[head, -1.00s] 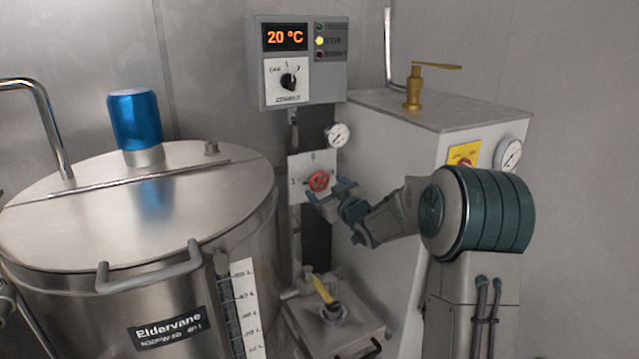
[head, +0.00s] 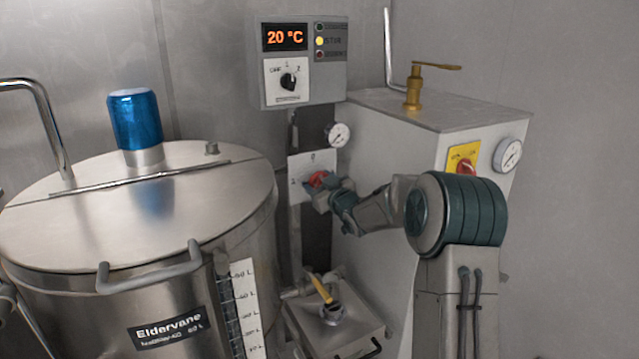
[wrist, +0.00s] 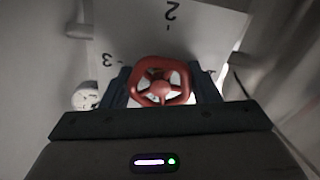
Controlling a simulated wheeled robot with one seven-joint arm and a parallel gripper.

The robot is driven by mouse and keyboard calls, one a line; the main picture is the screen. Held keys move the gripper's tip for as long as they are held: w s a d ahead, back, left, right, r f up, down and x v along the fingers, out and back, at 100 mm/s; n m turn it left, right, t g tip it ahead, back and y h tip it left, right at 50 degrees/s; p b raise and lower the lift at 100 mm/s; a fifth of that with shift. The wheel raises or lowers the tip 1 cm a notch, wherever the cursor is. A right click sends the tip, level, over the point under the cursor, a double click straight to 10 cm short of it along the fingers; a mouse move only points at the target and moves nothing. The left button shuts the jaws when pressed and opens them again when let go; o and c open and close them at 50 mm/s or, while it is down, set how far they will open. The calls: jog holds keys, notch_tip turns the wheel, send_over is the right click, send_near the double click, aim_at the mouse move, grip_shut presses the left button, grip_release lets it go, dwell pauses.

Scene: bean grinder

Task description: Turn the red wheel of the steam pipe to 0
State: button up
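The red wheel (head: 319,179) sits on a pale dial plate (head: 299,165) on the pipe, left of the white cabinet. In the wrist view the wheel (wrist: 161,82) is a red ring with spokes and a round hub. The figures 2 and 3 show on the plate (wrist: 200,30) around it; I cannot tell which figure the wheel is set to. My gripper (head: 322,192) is at the wheel and partly covers it in the head view. In the wrist view its two dark fingers (wrist: 162,90) stand apart on either side of the wheel, close to its rim. Firm contact is not visible.
A large steel kettle (head: 60,225) fills the left. A control box (head: 299,60) reading 20 °C hangs above, with a gauge (head: 338,134) below it. A yellow-handled valve (head: 322,289) is below the wheel. The white cabinet (head: 390,140) stands close behind my arm.

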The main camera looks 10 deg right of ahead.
jog(key=shift+m, duration=0.3)
jog(key=m+p, duration=0.2)
jog(key=m, duration=0.2)
jog(key=m+p, duration=0.1)
jog(key=m, duration=0.3)
jog(key=shift+m+p, duration=0.3)
jog(key=shift+m, duration=0.1)
jog(key=m+p, duration=0.1)
jog(key=m, duration=0.3)
jog(key=shift+r+p, duration=0.1)
jog(key=shift+p, duration=0.2)
jog(key=shift+m+p, duration=0.5)
jog(key=shift+m, duration=1.7)
jog(key=shift+a, duration=0.1)
jog(key=o, duration=1)
jog(key=shift+s, duration=0.1)
